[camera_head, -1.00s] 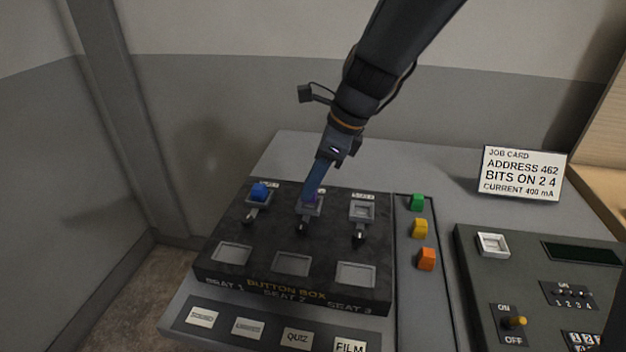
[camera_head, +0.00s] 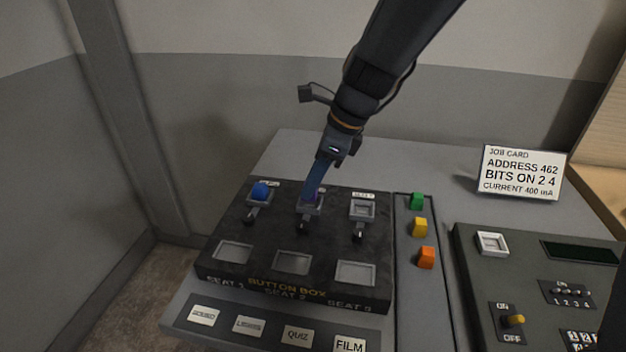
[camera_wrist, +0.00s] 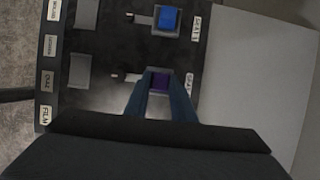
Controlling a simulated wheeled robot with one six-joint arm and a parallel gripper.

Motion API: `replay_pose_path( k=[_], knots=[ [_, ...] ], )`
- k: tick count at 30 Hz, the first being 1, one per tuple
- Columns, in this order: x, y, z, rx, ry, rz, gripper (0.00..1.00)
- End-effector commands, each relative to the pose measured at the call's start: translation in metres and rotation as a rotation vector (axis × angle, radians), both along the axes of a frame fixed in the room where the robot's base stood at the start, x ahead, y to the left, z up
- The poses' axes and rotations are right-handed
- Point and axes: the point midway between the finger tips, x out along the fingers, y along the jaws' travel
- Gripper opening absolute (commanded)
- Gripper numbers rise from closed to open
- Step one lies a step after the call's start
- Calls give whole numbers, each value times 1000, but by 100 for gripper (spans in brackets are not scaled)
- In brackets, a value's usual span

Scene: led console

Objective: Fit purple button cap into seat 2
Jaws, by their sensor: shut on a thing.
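The purple button cap (camera_wrist: 160,82) is between my gripper's fingertips at the middle top seat of the button box. In the head view only a sliver of the cap (camera_head: 315,197) shows beside the fingers. My gripper (camera_head: 313,196) is shut on the cap and points down at seat 2 (camera_head: 309,209). The fingers also show in the wrist view (camera_wrist: 161,90). The fingers hide much of the cap and seat, so I cannot tell whether the cap is fully down. The black button box (camera_head: 230,270) lies on the grey console.
A blue cap (camera_head: 260,190) sits in seat 1 on the left. Seat 3 (camera_head: 362,210) on the right is empty. Green (camera_head: 416,201), yellow (camera_head: 420,227) and orange (camera_head: 426,258) caps stand right of the box. A job card (camera_head: 521,174) stands at the back right.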

Motion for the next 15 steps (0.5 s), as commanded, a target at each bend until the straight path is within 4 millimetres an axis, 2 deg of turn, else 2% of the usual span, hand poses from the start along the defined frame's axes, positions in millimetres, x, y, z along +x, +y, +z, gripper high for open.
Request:
replay_pose_path(
  k=[15],
  knots=[
    [0, 0, -6, 0, 0, 0, 1]
  ],
)
